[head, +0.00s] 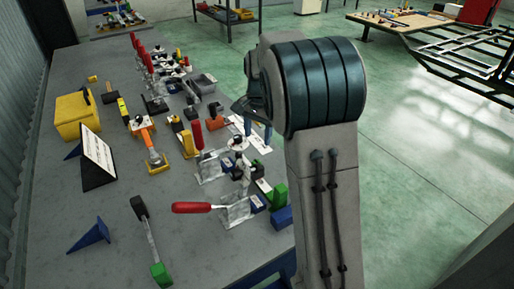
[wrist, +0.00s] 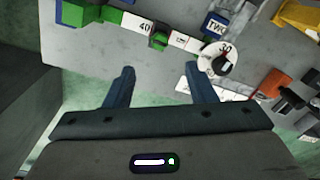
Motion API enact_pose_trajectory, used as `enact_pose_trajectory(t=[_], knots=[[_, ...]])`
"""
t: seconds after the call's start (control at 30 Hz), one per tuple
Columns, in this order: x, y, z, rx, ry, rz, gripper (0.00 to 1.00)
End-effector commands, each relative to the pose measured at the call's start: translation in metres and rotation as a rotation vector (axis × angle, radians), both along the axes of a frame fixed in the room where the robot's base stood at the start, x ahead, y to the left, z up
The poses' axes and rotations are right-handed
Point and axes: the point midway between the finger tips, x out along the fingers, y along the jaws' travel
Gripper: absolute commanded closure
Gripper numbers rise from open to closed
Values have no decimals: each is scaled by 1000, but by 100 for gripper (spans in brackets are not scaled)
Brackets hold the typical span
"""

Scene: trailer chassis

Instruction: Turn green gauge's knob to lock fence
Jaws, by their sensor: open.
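In the wrist view, a white scale strip (wrist: 184,41) marked with numbers runs across the grey bench top. A green piece with a dark part (wrist: 160,38) sits on it, and a larger green block (wrist: 85,12) is at its left end. A white round dial marked 30 with a black knob (wrist: 222,64) lies at the right. I cannot tell for sure which part is the green gauge's knob or fence. My gripper (wrist: 162,80) is open and empty, fingers apart, just below the strip in the picture. In the head view, my gripper (head: 258,129) is partly hidden by my arm.
The grey bench (head: 60,230) holds many tools. A red-handled clamp (head: 192,207), green block (head: 279,196) and blue block (head: 281,218) are near its right edge. A yellow box (head: 77,115) is at the left.

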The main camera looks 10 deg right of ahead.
Motion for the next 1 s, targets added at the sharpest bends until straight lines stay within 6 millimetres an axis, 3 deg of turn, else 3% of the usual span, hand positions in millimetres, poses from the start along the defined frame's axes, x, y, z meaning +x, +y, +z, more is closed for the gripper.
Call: enact_pose_trajectory(t=[0.1, 0.23, 0.67, 0.83, 1.0], knots=[[0, -1, 18, 0, -1, -1, 50], [-1, -1, 28, 1, 1, -1, 50], [-4, -1, 32, 2, -2, 7, 50], [-34, -2, 44, 12, -30, 85, 50], [-88, 0, 55, 12, -80, 234, 50]])
